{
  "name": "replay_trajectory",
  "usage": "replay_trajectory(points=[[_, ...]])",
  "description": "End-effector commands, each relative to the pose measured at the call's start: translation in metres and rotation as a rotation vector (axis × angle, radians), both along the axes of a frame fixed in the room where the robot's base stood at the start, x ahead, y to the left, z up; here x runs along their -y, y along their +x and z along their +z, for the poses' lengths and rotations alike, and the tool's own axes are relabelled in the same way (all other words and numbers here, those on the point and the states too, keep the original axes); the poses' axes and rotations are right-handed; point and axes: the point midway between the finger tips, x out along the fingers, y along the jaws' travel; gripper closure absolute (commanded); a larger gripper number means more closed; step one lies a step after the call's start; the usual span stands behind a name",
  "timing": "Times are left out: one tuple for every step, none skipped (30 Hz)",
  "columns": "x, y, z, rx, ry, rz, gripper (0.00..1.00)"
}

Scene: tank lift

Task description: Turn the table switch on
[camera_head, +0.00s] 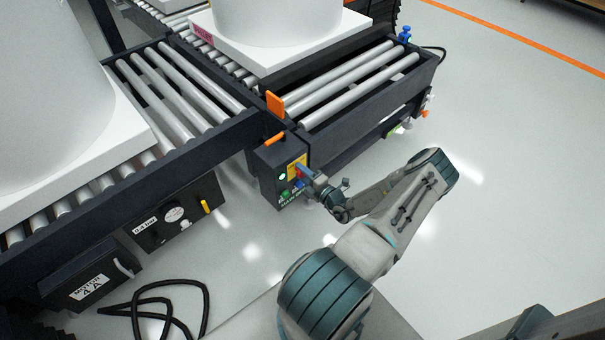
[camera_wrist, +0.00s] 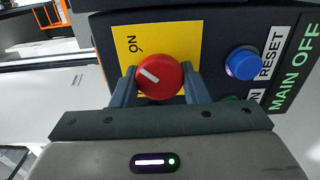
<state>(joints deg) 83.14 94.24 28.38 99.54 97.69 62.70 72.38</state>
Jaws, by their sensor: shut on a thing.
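The table switch is a red round knob (camera_wrist: 160,77) with a white mark, set on a yellow plate (camera_wrist: 187,45) that reads "ON". The white mark lies slanted, not pointing straight at the word. My gripper (camera_wrist: 160,84) is shut on the red knob, one finger on each side of it. In the head view my gripper (camera_head: 311,176) reaches the front of the dark control box (camera_head: 269,175) at the end of the roller table. The knob is mostly hidden by the gripper there.
A blue button (camera_wrist: 242,61) labelled "RESET" sits beside the knob, and a green button (camera_wrist: 230,99) is partly hidden by my gripper. An orange tab (camera_head: 275,104) stands above the box. Black cable (camera_head: 140,304) lies on the floor at lower left. Floor at right is clear.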

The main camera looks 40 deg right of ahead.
Motion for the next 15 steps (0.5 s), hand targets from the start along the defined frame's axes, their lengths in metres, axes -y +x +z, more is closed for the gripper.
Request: replay_trajectory(points=[[0.0006, -0.0006, -0.0004, -0.002, 0.011, -0.001, 0.82], [0.0005, -0.0006, -0.0004, -0.002, 0.017, -0.001, 0.82], [0.0006, -0.0006, -0.0004, -0.003, 0.024, -0.001, 0.82], [0.0006, -0.0006, -0.0003, -0.003, 0.029, -0.001, 0.82], [0.0006, -0.0006, -0.0003, -0.003, 0.032, -0.001, 0.82], [0.0005, -0.0006, -0.0003, -0.004, 0.036, -0.001, 0.82], [0.0005, -0.0006, -0.0003, -0.004, 0.038, -0.001, 0.82], [0.0006, -0.0006, -0.0003, -0.005, 0.039, -0.001, 0.82], [0.0005, -0.0006, -0.0003, -0.005, 0.040, -0.001, 0.82], [0.0005, -0.0006, -0.0003, -0.005, 0.041, -0.001, 0.82], [0.0005, -0.0006, -0.0003, -0.005, 0.041, -0.001, 0.82], [0.0005, -0.0006, -0.0003, -0.005, 0.041, -0.001, 0.82], [0.0005, -0.0006, -0.0003, -0.005, 0.041, -0.001, 0.82], [0.0005, -0.0006, -0.0003, -0.005, 0.041, -0.001, 0.82], [0.0005, -0.0006, -0.0003, -0.005, 0.041, -0.001, 0.82]])
